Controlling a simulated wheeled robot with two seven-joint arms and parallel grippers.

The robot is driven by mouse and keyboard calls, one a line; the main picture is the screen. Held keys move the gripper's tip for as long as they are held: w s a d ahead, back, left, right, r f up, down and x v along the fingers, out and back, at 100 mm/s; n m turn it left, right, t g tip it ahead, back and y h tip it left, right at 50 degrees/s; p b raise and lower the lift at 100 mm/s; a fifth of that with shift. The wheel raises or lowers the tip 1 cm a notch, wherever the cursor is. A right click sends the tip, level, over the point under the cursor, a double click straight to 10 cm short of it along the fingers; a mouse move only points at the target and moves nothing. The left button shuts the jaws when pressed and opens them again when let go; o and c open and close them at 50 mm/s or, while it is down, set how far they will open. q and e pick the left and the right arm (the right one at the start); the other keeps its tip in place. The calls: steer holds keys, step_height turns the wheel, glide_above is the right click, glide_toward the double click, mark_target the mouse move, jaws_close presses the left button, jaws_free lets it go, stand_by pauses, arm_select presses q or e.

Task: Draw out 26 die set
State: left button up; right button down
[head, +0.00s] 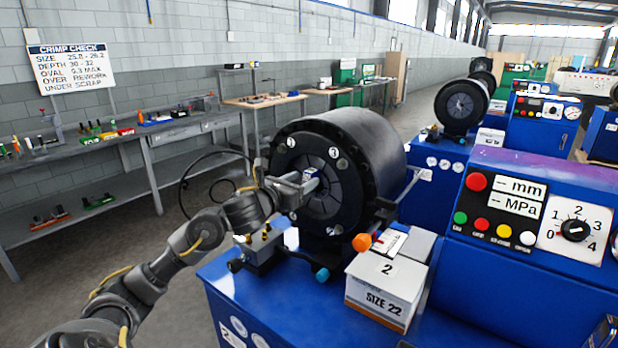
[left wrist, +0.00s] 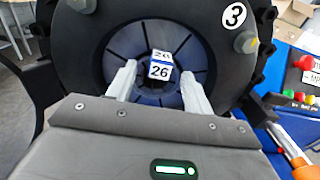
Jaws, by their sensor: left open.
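The die set marked 26 (left wrist: 160,70) shows as a small block with a white and blue label at the centre of the crimper's round dark face (left wrist: 121,45). In the head view, a small pale block (head: 311,177) shows at the gripper's tip, in front of the crimper head (head: 343,150). My left gripper (head: 303,186) reaches in from the left at the crimper's face. In the left wrist view its two pale fingers (left wrist: 161,88) are apart, one on each side of the labelled block. I cannot tell whether they touch it. My right gripper is not in view.
A box marked SIZE 22 (head: 385,290) stands on the blue base, right of the head. A blue control panel (head: 530,215) with buttons and a dial stands at the right. A valve block (head: 262,245) sits below my left wrist. Shelves (head: 150,130) line the left wall.

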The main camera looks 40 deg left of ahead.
mark_target(307, 177)
arm_select(q)
steer(key=w, duration=0.2)
steer(key=shift+w+f+b, duration=0.1)
steer(key=shift+w+b, duration=0.2)
steer(key=shift+w, duration=0.45)
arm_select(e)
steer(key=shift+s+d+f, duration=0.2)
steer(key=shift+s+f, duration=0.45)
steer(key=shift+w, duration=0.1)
arm_select(q)
jaws_close()
